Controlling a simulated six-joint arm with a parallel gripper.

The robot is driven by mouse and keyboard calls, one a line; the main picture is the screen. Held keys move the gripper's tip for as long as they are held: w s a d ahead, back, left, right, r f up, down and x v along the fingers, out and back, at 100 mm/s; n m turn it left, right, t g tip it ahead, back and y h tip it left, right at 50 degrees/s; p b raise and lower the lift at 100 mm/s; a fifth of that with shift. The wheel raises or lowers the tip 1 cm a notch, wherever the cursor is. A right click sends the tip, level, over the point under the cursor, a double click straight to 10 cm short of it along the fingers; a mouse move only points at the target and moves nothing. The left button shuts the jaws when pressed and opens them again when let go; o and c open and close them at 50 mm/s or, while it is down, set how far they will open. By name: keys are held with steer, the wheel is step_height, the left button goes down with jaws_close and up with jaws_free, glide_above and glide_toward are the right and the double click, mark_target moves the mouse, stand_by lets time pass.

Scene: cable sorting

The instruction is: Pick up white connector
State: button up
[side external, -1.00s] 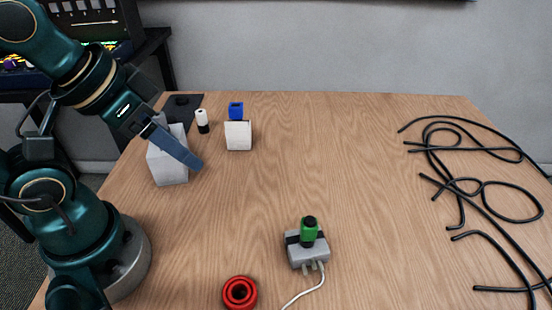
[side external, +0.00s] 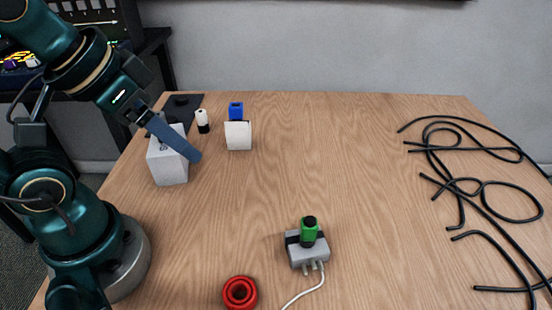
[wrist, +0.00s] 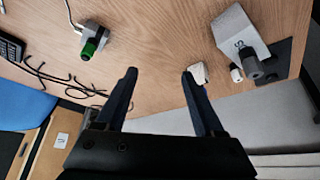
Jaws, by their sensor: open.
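The white connector (side external: 202,116) is a small white cylinder with a black lower part, standing upright near the back left of the table. In the wrist view the white connector (wrist: 236,74) is right of the fingers, between a white block and a grey block. My gripper (side external: 197,157) is above the table in front of the connector in the side view, apart from it. In the wrist view my gripper (wrist: 159,74) shows two dark fingers spread wide with nothing between them. In the side view the near finger hides the far one.
A white block (side external: 238,136) with a blue connector (side external: 236,110) stands right of the white connector.

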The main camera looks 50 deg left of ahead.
mark_target(200, 114)
steer(key=w+a+r+m+y, duration=0.1)
steer(key=w+a+m+y, duration=0.3)
steer(key=m, duration=0.4)
steer(key=w+a+r+m+t+y, duration=0.1)
steer(key=w+a+m+y, duration=0.2)
steer(key=a+m, duration=0.45)
steer(key=w+a+r+m+y, duration=0.1)
steer(key=w+a+m+y, duration=0.25)
steer(key=m, duration=0.65)
step_height(200, 114, down, 11)
steer(key=shift+n, duration=0.35)
steer(key=x, duration=1.1)
steer(key=shift+w+f, duration=0.25)
steer(key=shift+f, duration=0.25)
jaws_close()
